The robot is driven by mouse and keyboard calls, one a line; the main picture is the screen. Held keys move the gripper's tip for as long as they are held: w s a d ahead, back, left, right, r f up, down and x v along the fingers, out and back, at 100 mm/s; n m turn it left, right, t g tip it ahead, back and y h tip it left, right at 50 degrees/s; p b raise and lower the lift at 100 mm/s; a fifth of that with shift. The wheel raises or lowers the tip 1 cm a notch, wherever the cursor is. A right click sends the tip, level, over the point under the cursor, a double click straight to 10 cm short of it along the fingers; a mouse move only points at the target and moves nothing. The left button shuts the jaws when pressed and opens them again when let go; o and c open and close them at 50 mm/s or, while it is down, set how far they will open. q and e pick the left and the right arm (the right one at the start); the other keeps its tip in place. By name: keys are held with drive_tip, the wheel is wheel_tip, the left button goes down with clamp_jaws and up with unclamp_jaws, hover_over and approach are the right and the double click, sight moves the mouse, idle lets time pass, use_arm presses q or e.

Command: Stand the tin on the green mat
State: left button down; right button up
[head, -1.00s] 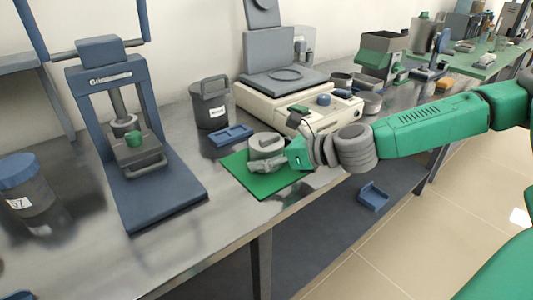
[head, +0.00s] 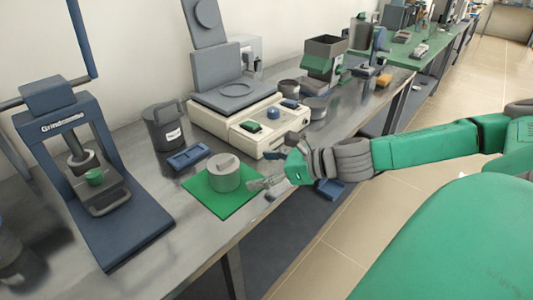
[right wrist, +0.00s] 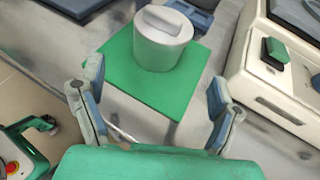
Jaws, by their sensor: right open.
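The tin (head: 224,174) is a pale grey cylinder with a bar handle on its lid. It stands upright on the green mat (head: 232,206), towards the mat's far part. In the right wrist view the tin (right wrist: 163,45) also stands on the green mat (right wrist: 160,92), beyond my fingertips. My right gripper (head: 270,168) is to the right of the tin, apart from it. In the right wrist view my right gripper (right wrist: 155,92) is wide open, with nothing between its fingers. My left gripper is not in view.
A blue tray (head: 188,157) and a dark lidded canister (head: 163,127) stand behind the mat. A cream instrument (head: 245,122) is close behind my right gripper. A blue press (head: 95,180) stands at the left. The bench's front edge is near the mat.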

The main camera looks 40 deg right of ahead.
drive_tip(key=shift+s+d+r+p, duration=0.3)
drive_tip(key=shift+s+p, duration=0.15)
drive_tip(key=shift+s, duration=0.15)
drive_tip(key=shift+f, duration=0.1)
